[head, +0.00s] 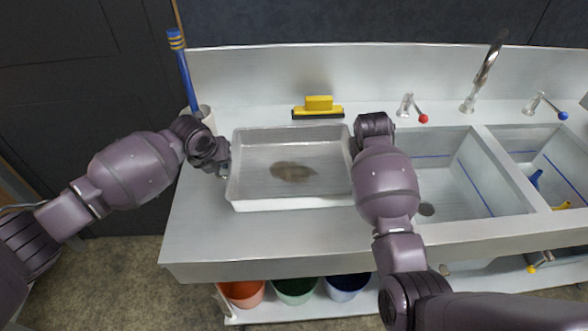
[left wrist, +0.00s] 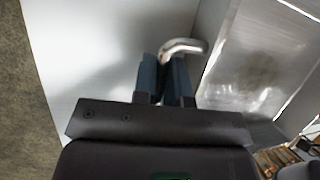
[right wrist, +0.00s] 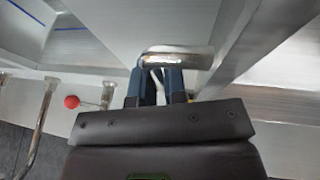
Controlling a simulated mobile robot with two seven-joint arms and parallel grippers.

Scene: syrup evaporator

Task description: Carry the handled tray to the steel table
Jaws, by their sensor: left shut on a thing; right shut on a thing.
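The handled tray (head: 255,190) is a shallow, pale metal pan with a brown stain on its floor. It is level over the left, flat part of a steel sink counter (head: 195,235); I cannot tell whether it touches the surface. My left gripper (head: 225,163) is shut on the tray's left handle, a bent metal bar (left wrist: 185,46). My right gripper (right wrist: 160,80) is shut on the right handle (right wrist: 185,57); my right arm hides this grip in the head view. No separate steel table can be made out.
Right of the tray are sink basins (head: 440,185) with a tall faucet (head: 485,75) and red and blue taps. A yellow squeegee (head: 318,106) lies behind the tray. A blue-handled brush (head: 184,70) stands at back left. Coloured buckets (head: 295,289) sit below.

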